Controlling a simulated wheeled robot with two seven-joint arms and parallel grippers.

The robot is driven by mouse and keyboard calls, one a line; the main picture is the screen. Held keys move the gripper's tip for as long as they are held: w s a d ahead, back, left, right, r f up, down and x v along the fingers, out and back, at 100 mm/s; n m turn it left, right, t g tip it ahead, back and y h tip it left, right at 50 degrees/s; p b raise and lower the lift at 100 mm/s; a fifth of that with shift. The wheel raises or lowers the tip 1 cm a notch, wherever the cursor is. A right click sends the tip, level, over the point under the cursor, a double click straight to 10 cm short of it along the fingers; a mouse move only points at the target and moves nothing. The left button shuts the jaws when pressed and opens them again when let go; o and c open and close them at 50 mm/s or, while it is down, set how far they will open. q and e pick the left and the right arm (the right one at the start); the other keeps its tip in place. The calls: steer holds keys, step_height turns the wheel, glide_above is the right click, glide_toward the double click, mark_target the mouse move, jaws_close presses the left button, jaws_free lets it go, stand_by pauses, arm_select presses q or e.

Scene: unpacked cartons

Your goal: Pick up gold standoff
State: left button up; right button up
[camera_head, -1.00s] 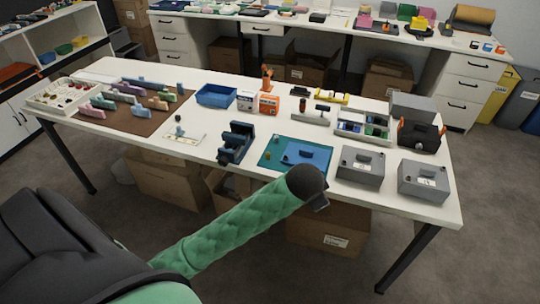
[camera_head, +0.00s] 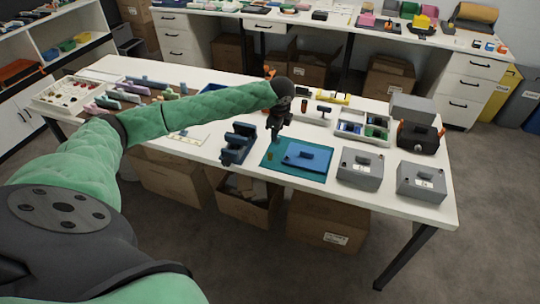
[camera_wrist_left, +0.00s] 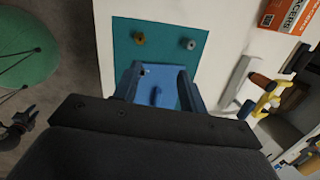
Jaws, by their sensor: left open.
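The gold standoff (camera_wrist_left: 138,39) stands near the edge of a teal mat (camera_wrist_left: 208,62) in the left wrist view. In the head view the gold standoff (camera_head: 270,157) is a tiny spot on the left part of the mat (camera_head: 283,168). A silver round part (camera_wrist_left: 187,43) stands beside it on the mat. My left gripper (camera_head: 273,137) is above the mat's far left corner. In its wrist view the left gripper (camera_wrist_left: 160,70) is open, with a blue plate (camera_wrist_left: 157,85) visible beyond and between its fingers. The standoff lies beyond the fingertips. My right gripper is out of view.
A dark blue holder (camera_head: 238,143) stands left of the mat. Two grey boxes (camera_head: 360,168) (camera_head: 422,181) stand to its right, and a divided tray (camera_head: 362,127) is behind. An orange-and-white box (camera_wrist_left: 285,14) shows in the left wrist view.

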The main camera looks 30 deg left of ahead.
mark_target(271, 155)
arm_select(q)
steer(key=a+f+m, duration=0.1)
steer(key=s+a+f+m+g+h, duration=0.1)
steer(key=shift+s+f+m+g, duration=0.1)
steer(key=shift+f+m+g, duration=0.1)
steer(key=shift+m+g, duration=0.1)
steer(key=shift+s+f+m, duration=0.15)
steer(key=shift+f+m, duration=0.1)
steer(key=shift+m, duration=0.25)
steer(key=shift+s+d+f+m+h, duration=0.15)
steer(key=shift+m+h, duration=0.25)
steer(key=shift+m, duration=0.2)
steer(key=shift+f, duration=0.15)
steer(key=shift+f+p, duration=0.6)
steer(key=shift+f, duration=0.65)
step_height(271, 155, down, 4)
steer(key=shift+s+d+r+p, duration=0.1)
steer(key=shift+s+d+p, duration=0.05)
steer(key=shift+p, duration=1)
steer(key=shift+f, duration=0.6)
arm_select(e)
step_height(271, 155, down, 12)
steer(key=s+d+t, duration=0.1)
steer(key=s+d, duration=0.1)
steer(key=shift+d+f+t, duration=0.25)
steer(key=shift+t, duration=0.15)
arm_select(q)
jaws_close()
